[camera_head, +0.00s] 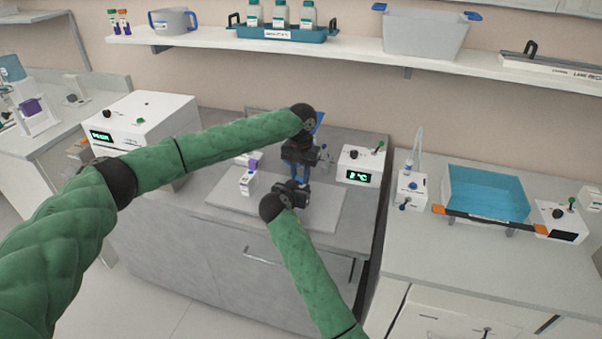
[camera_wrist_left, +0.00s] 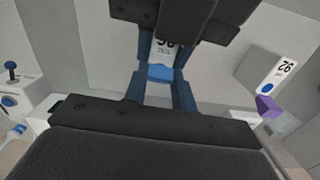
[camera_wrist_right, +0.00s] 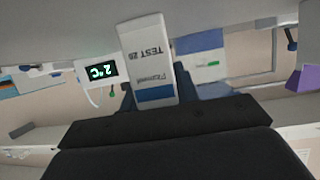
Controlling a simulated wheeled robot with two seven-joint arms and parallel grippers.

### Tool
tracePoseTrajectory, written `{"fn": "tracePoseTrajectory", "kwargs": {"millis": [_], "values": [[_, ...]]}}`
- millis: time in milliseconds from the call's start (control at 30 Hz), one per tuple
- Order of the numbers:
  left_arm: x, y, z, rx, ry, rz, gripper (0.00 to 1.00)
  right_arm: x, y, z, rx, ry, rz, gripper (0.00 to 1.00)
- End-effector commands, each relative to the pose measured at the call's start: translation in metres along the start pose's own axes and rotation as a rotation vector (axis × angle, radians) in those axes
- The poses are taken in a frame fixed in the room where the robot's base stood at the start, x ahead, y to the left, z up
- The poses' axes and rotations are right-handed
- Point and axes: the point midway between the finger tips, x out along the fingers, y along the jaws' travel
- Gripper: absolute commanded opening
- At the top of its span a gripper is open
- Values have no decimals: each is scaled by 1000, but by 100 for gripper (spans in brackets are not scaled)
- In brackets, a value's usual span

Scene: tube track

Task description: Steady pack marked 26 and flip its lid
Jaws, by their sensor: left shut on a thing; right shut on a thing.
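My left gripper (camera_head: 301,172) is shut on the blue part from above. My right gripper (camera_head: 288,188) is shut on the pack's body from the near side. In the head view my grippers mostly hide the pack, so its lid's position cannot be told.
A white pack with a purple part (camera_head: 247,183) stands left of my grippers; its number looks inverted in the left wrist view (camera_wrist_left: 285,68). A device with a green display (camera_head: 359,168) stands to the right. The front of the pale mat (camera_head: 305,218) is clear.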

Motion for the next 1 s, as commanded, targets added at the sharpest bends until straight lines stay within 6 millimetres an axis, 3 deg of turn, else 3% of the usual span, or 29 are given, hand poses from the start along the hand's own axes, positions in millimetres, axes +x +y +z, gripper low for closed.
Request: {"fn": "tracePoseTrajectory", "kwargs": {"millis": [433, 467, 567, 867, 1000], "values": [[2, -1, 2, -2, 43, -1, 4, 0, 1, -1, 0, 1, 1, 7], [2, -1, 2, -2, 43, -1, 30, 0, 1, -1, 0, 1, 1, 7], [2, -1, 2, -2, 43, -1, 49, 0, 1, -1, 0, 1, 1, 7], [0, 0, 2, -1, 44, 0, 49, 0, 0, 0, 0, 1, 0, 7], [-11, 0, 2, -1, 46, 2, 49, 0, 0, 0, 0, 1, 0, 7]]}}
